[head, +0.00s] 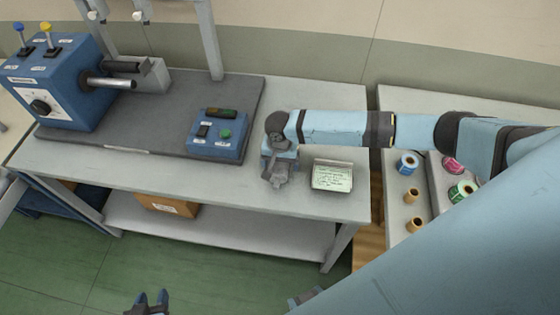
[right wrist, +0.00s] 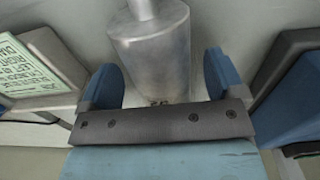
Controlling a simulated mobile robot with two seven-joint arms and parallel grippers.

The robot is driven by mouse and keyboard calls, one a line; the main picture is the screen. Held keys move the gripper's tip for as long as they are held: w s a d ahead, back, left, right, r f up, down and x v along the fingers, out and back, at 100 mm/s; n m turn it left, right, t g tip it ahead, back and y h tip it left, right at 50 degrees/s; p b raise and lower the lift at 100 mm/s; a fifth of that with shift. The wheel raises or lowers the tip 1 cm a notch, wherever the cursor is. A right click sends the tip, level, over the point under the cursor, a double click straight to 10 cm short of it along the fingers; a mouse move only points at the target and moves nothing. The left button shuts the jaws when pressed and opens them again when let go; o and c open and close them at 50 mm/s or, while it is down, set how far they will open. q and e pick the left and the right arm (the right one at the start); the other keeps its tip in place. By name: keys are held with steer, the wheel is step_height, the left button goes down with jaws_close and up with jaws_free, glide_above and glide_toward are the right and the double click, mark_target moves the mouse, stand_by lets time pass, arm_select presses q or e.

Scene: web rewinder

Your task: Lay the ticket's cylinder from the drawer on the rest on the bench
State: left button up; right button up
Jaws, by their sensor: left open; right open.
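A grey metal cylinder (right wrist: 155,45) with a thinner end lies between the fingers of my right gripper (right wrist: 163,82) in the right wrist view. The fingers are open, one on each side of it. A dark mark near its lower end is too blurred to read. In the head view my right gripper (head: 278,180) is low over the bench's front edge, and arm and gripper largely hide the cylinder. I cannot make out the rest under it. The ticket (head: 332,177) stands in a holder just right of it. My left gripper (head: 151,300) is open and empty over the floor.
The bench (head: 210,178) carries a grey mat with a blue rewinder (head: 55,85) and a blue control box (head: 217,134). A cardboard box (head: 167,205) is on the lower shelf. Coloured rolls (head: 408,164) and brown cores (head: 411,196) stand on the right table.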

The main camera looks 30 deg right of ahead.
step_height(320, 180, up, 14)
steer(key=s+a+f+n+t+y+p, duration=0.1)
steer(key=s+a+f+n+t+y, duration=0.25)
steer(key=a, duration=0.25)
steer(key=s+a+f+n+t+y+p, duration=0.1)
steer(key=s+a+f+n+t+y, duration=0.2)
steer(key=a, duration=0.4)
steer(key=s+d+f+n+t+h, duration=0.1)
steer(key=s+d+n+t, duration=0.1)
steer(key=s, duration=0.5)
steer(key=s+d+f+n+t+h+p, duration=0.1)
steer(key=s+d+f+n+t+h, duration=0.1)
steer(key=s+d, duration=0.3)
steer(key=shift+s+d+f+t+p, duration=0.25)
steer(key=shift+s+t+p, duration=0.1)
steer(key=shift+s, duration=0.6)
steer(key=shift+a, duration=0.1)
